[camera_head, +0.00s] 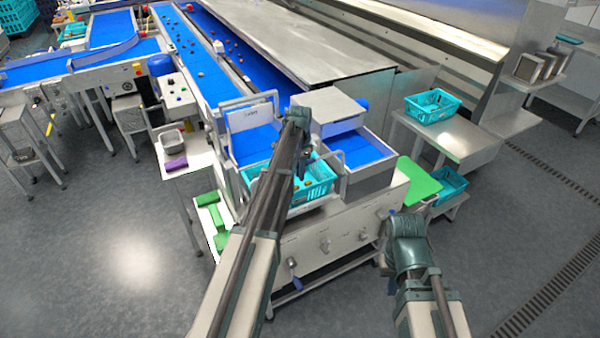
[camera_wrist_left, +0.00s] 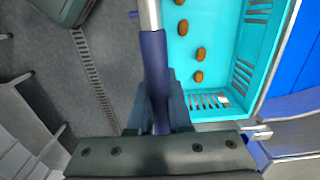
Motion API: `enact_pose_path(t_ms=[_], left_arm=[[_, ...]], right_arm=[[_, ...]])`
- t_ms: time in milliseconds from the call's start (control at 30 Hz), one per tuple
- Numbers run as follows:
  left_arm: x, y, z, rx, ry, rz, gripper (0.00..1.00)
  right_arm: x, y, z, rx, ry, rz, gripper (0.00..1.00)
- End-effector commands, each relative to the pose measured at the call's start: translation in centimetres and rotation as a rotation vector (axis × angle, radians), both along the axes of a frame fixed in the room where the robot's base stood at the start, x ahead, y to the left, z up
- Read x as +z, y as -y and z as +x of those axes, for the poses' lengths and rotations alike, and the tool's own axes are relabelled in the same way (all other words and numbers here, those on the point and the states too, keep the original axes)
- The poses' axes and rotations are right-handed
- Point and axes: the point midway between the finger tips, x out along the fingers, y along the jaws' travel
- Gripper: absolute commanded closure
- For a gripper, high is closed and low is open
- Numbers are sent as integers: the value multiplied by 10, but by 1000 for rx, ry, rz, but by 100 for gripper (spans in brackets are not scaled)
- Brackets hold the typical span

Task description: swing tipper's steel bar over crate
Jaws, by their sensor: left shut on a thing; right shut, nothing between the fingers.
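The turquoise crate (camera_head: 318,186) sits in the tipper's frame in the middle of the head view, with a few brown dates inside. It also shows in the left wrist view (camera_wrist_left: 226,55), with several dates on its floor. The tipper's steel bar (camera_wrist_left: 150,14) has a blue grip (camera_wrist_left: 155,65) and runs along the crate's left side in that view. My left gripper (camera_wrist_left: 158,118) is shut on the blue grip. In the head view my left arm hides its fingers and part of the crate. My right gripper (camera_head: 405,226) is shut and empty, right of the tipper; its fingertips are unclear.
A blue conveyor (camera_head: 205,70) carrying dates runs toward the tipper. A second turquoise crate (camera_head: 432,105) stands on a steel table at the right, and another (camera_head: 449,186) sits lower. A green board (camera_head: 418,181) lies near my right gripper. The grey floor at the right is open.

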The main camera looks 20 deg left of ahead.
Motion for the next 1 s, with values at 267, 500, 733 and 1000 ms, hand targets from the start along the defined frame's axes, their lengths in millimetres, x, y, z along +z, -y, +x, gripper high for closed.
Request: enact_pose_path(t_ms=[267,500,733,1000], left_arm=[[0,0,0,0,-1,1,100],[0,0,0,0,-1,1,76],[0,0,0,0,0,0,53],[2,0,0,0,0,0,53]], right_arm=[[0,0,0,0,0,0,100],[0,0,0,0,0,0,100],[0,0,0,0,0,0,100],[2,0,0,0,0,0,100]])
